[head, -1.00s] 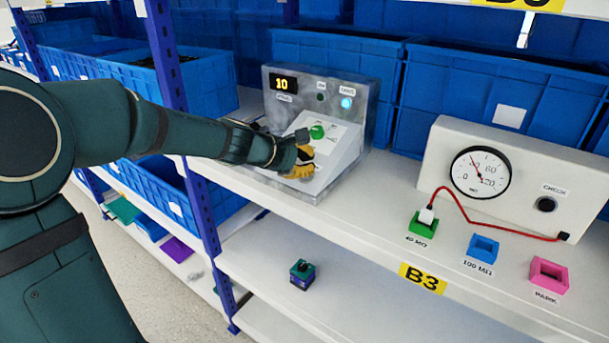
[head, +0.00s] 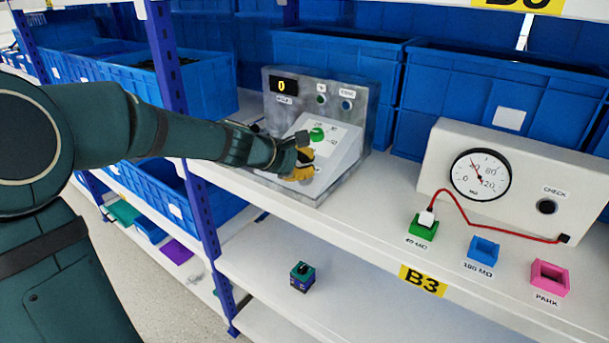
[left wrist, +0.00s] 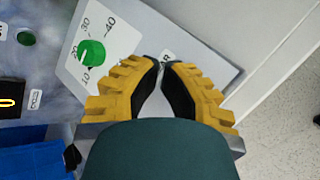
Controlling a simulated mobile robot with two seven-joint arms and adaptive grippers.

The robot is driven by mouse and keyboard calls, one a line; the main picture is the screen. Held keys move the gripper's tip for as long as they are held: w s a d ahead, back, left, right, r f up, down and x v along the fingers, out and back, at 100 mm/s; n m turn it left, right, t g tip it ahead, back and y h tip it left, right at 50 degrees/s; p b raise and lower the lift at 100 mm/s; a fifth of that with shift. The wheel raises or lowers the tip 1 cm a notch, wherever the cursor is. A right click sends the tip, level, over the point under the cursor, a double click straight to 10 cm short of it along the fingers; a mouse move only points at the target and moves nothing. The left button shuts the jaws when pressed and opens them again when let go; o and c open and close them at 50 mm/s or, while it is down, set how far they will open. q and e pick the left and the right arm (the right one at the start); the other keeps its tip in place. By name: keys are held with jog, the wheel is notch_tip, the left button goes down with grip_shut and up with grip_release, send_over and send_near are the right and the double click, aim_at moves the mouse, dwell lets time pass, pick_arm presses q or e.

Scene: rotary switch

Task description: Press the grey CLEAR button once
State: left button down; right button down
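The grey console (head: 372,120) stands on the shelf with a sloped front panel. Its green knob (head: 317,134) sits on a white dial, which also shows in the left wrist view (left wrist: 92,53). The small display (head: 283,87) reads 0. The grey CLEAR button cannot be made out; only the end of a label (left wrist: 166,57), seemingly an R, shows by my fingertips. My left gripper (head: 304,160) is at the lower panel, beside the knob. In the left wrist view its yellow fingers with black pads (left wrist: 163,66) meet nearly tip to tip, holding nothing visible. My right gripper is out of view.
A white meter box (head: 520,165) stands to the right, with a red lead plugged into a green socket (head: 422,226). Blue (head: 482,248) and pink (head: 549,278) sockets lie nearby. Blue bins (head: 470,90) stand behind. A blue post (head: 170,70) rises left of the console.

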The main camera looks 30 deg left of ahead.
aim_at(299, 187)
pick_arm(q)
jog(key=shift+s+r+p, duration=0.25)
jog(key=shift+r+p, duration=0.05)
jog(key=shift+r, duration=0.25)
jog(key=shift+r, duration=0.1)
jog(key=r+p, duration=0.1)
jog(key=s+r+p, duration=0.1)
jog(key=r, duration=0.1)
jog(key=s+r+p, duration=0.1)
jog(key=p, duration=0.1)
jog(key=shift+a+r, duration=0.1)
jog(key=shift+r, duration=0.15)
jog(key=shift+w, duration=0.1)
dwell(0.5)
